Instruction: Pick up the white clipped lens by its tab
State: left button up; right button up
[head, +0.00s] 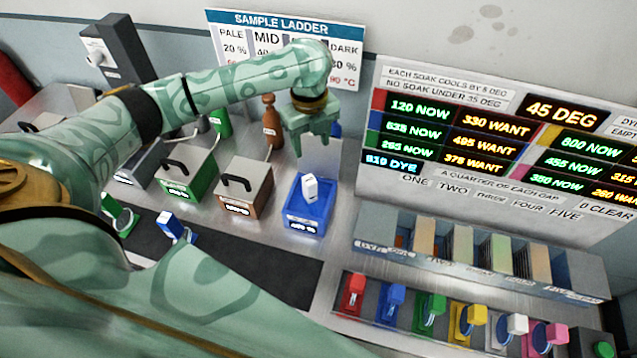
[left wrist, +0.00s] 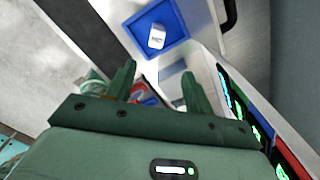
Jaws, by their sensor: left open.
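The white clipped lens stands in the front rack at lower right in the head view, its white tab (head: 517,324) up and its ring partly visible below left of the tab. It stands between a yellow-tabbed lens (head: 476,315) and a pink-tabbed lens (head: 556,333). My left gripper (head: 313,140) is open and empty, above and behind the blue tray, far to the upper left of the white lens. Its two fingers also show apart in the left wrist view (left wrist: 158,72). My right gripper is not in view.
An open blue tray (head: 291,223) holds a small white block (head: 310,187); this block also shows in the left wrist view (left wrist: 157,37). Lidded green (head: 186,178) and brown (head: 245,184) boxes stand left of it. A slotted grey rack (head: 375,240) stands behind the lens row.

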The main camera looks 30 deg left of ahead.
pick_arm(q)
jog(key=f, duration=0.1)
jog(key=f+b, duration=0.1)
jog(key=f, duration=0.2)
jog(key=shift+s+a+f+b, duration=0.25)
jog(key=shift+s+b, duration=0.05)
jog(key=shift+b, duration=0.05)
jog(key=b, duration=0.1)
send_over(309, 180)
notch_tip(309, 180, down, 5)
jog(key=shift+w+d+r, duration=0.1)
jog(key=shift+r, duration=0.05)
jog(key=shift+f, duration=0.55)
notch_tip(309, 180, down, 5)
jog(key=shift+r+b, duration=0.15)
jog(key=shift+b, duration=0.5)
jog(key=shift+c, duration=0.6)
grip_shut()
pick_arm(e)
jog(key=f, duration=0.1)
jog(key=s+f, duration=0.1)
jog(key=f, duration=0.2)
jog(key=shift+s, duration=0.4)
